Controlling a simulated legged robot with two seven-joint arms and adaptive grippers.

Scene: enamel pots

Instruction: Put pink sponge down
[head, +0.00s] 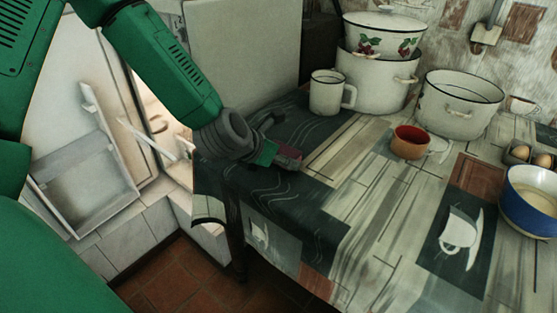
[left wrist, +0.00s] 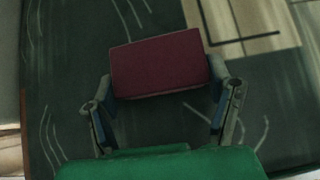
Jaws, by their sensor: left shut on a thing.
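The pink sponge (left wrist: 160,66) is a dark pink block between the fingers of my left gripper (left wrist: 160,90) in the left wrist view. The fingers are shut on its two sides. In the head view the sponge (head: 289,155) shows at the tip of my left gripper (head: 279,146), over the dark left part of the patterned tablecloth (head: 375,220). It is low over the cloth; I cannot tell whether it touches it. My right gripper is in neither view.
A white mug (head: 325,92), a large pot with a bowl on top (head: 375,82) and another white pot (head: 455,108) stand at the back. An orange cup (head: 409,143) and a blue bowl (head: 530,205) stand to the right. The front middle of the table is clear.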

